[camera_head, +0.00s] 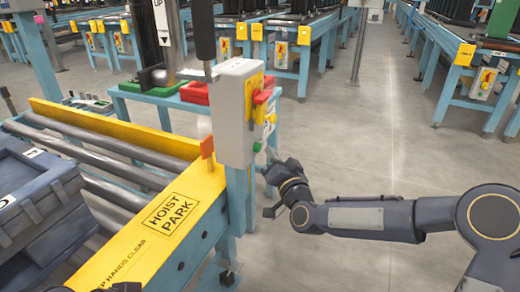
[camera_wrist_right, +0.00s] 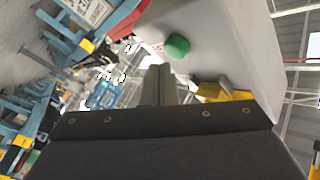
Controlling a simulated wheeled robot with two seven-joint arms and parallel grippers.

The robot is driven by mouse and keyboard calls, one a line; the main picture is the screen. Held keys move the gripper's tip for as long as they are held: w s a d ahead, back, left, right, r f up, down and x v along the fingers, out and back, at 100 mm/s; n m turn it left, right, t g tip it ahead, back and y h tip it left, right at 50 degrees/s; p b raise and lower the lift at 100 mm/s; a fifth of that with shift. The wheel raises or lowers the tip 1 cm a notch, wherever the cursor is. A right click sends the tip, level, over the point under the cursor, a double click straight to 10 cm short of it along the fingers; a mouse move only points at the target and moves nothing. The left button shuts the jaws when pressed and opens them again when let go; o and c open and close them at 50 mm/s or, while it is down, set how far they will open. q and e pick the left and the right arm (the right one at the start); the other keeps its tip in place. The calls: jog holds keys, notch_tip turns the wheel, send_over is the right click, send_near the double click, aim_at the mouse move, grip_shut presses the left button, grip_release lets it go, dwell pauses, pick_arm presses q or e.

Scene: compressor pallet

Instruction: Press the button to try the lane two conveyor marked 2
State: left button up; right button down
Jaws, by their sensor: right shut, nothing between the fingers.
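A grey control box (camera_head: 236,112) stands on a blue post beside the roller conveyor. Its side has a yellow panel with a red switch, and a green button (camera_head: 257,146) low down. The green button also shows in the right wrist view (camera_wrist_right: 177,46), on the box's pale face. My right gripper (camera_head: 271,161) is shut and empty, just below and right of the button. In the wrist view its fingers (camera_wrist_right: 157,82) appear apart from the button. A number 2 is not readable on the box. Small dark parts at the head view's bottom left may be my left gripper (camera_head: 124,287); its jaws are unclear.
A yellow rail (camera_head: 176,212) reading HOIST PARK runs close left of the box. A blue-grey crate (camera_head: 38,195) sits on the left. A red tray (camera_head: 195,92) is behind the box. Other conveyors stand farther back; the floor on the right is open.

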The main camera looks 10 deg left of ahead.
jog(key=d, duration=0.1)
jog(key=s+d+b, duration=0.1)
jog(key=d, duration=0.1)
jog(key=d+b, duration=0.1)
jog(key=shift+s+d, duration=0.3)
jog(key=shift+d, duration=0.1)
dwell(0.5)
